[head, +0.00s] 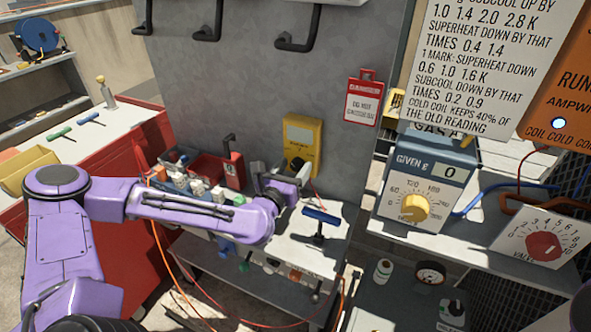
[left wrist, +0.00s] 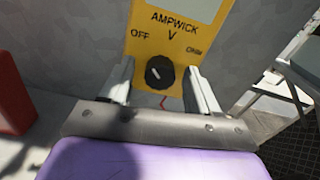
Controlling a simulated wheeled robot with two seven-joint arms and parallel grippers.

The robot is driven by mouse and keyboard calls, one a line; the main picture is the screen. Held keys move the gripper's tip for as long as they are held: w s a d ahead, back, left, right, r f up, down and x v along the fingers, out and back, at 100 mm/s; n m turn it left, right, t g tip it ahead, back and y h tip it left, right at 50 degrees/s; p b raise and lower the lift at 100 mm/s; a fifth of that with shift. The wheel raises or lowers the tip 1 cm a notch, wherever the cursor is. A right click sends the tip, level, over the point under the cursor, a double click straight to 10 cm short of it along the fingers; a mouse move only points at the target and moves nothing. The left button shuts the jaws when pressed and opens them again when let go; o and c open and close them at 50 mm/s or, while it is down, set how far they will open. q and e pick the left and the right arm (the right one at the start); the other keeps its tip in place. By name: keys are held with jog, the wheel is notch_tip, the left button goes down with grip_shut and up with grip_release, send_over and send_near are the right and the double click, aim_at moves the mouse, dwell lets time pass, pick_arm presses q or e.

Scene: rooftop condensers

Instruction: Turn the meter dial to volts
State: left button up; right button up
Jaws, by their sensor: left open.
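The yellow meter (head: 302,132) stands against the grey wall panel in the head view. In the left wrist view the meter (left wrist: 178,42) shows AMPWICK, with OFF at left, V at top and OHM at right. Its round black dial (left wrist: 160,72) has a white mark that appears to lean up-left, towards OFF. My left gripper (head: 291,176) is in front of the meter's lower part. In the left wrist view its open fingers (left wrist: 160,78) stand on either side of the dial; contact cannot be told. My right gripper is not in view.
A blue-handled tool (head: 321,216) stands on the bench right of my left gripper. A red bin (head: 208,168) and several bottles are left of it. A gauge box with a yellow knob (head: 414,207) stands on the right. Black hooks (head: 298,30) jut from the panel above.

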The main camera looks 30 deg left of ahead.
pick_arm(q)
jog(key=c, duration=1.1)
jog(key=shift+o, duration=0.3)
jog(key=shift+d, duration=0.15)
jog(key=shift+m, duration=0.4)
jog(key=m+b, duration=0.1)
jog(key=m, duration=0.1)
jog(key=shift+m, duration=0.3)
jog(key=m, duration=0.5)
jog(key=shift+b, duration=0.4)
jog(key=shift+m, duration=0.3)
